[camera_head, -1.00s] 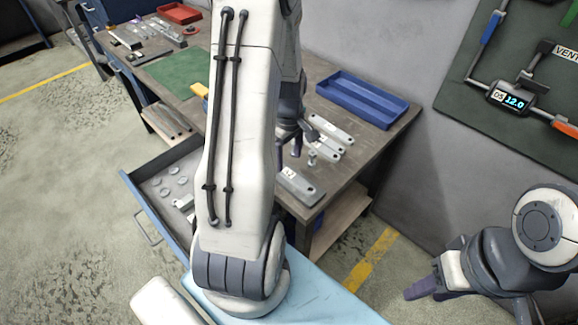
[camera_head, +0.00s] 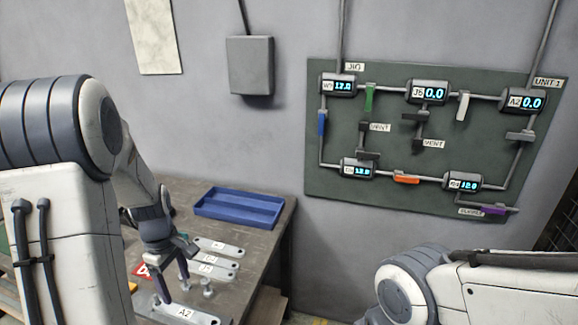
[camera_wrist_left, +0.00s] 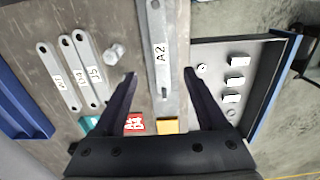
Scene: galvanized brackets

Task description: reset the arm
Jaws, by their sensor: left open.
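My left gripper (camera_head: 173,285) hangs over the workbench (camera_head: 262,265), above the galvanized bracket labelled A2 (camera_head: 205,319). In the left wrist view its open fingers (camera_wrist_left: 160,75) point along the bench, with the A2 bracket (camera_wrist_left: 155,45) between them in the picture. Nothing is held, and I cannot tell the exact height above the bracket. Several other labelled brackets (camera_wrist_left: 75,75) lie side by side, also at the bench middle in the head view (camera_head: 218,247). My right arm shows at the lower right, but its gripper is out of view.
A bolt-like metal piece (camera_wrist_left: 114,53) stands near the A2 bracket. A blue tray (camera_head: 238,208) sits at the bench's back. An open drawer (camera_wrist_left: 248,60) holds small labelled parts. Red (camera_wrist_left: 135,123) and yellow (camera_wrist_left: 168,126) pieces lie near the gripper. A valve panel (camera_head: 340,130) hangs on the wall.

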